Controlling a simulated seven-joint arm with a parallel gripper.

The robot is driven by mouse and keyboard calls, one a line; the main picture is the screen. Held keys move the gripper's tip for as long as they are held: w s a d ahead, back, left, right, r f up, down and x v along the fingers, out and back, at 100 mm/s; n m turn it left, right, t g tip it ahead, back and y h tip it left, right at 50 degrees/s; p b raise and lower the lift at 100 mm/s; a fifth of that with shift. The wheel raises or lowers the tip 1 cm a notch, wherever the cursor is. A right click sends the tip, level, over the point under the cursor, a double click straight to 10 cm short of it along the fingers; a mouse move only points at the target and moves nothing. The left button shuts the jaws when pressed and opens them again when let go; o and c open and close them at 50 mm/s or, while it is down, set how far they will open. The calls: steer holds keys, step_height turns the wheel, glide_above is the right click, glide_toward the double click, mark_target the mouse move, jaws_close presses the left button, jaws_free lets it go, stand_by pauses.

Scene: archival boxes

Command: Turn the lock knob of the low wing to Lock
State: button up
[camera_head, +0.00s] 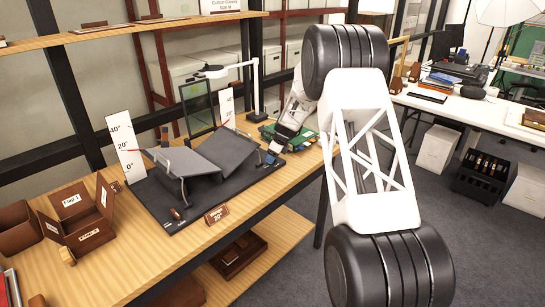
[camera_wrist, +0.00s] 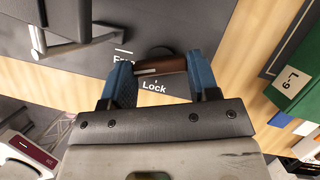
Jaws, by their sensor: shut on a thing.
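In the wrist view, a brown lock knob (camera_wrist: 172,65) with a pale line near its left end sits on the dark cradle base (camera_wrist: 90,70), between the printed words Free and Lock (camera_wrist: 154,87). The blue fingertips of my gripper (camera_wrist: 160,75) are shut on this knob, one at each end. In the head view, my gripper (camera_head: 270,154) is at the right end of the base (camera_head: 160,205), beside the right wing (camera_head: 228,149). The left wing (camera_head: 184,162) is tilted too. Another small knob (camera_head: 176,213) is at the base's front left.
Angle scales stand behind the left wing (camera_head: 126,146) and right wing (camera_head: 227,107). A small sign (camera_head: 216,213) reads 20°. Brown boxes (camera_head: 85,220) are at the left. A white lamp (camera_head: 253,85) stands behind the cradle. Green boxes (camera_wrist: 300,80) lie close right of my gripper.

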steer(key=shift+n, duration=0.4)
steer(key=n+g, duration=0.1)
steer(key=n, duration=0.1)
steer(key=n+g, duration=0.1)
steer(key=n, duration=0.2)
steer(key=shift+w+n+g, duration=0.25)
steer(key=shift+n+g, duration=0.15)
steer(key=n+g, duration=0.1)
steer(key=n, duration=0.2)
steer(key=n+g+h, duration=0.1)
steer(key=n, duration=0.2)
steer(key=shift+w+n, duration=0.15)
steer(key=shift+n, duration=0.25)
steer(key=o, duration=0.9)
steer(key=shift+r, duration=0.1)
steer(key=shift+v, duration=3.8)
steer(key=shift+w, duration=0.1)
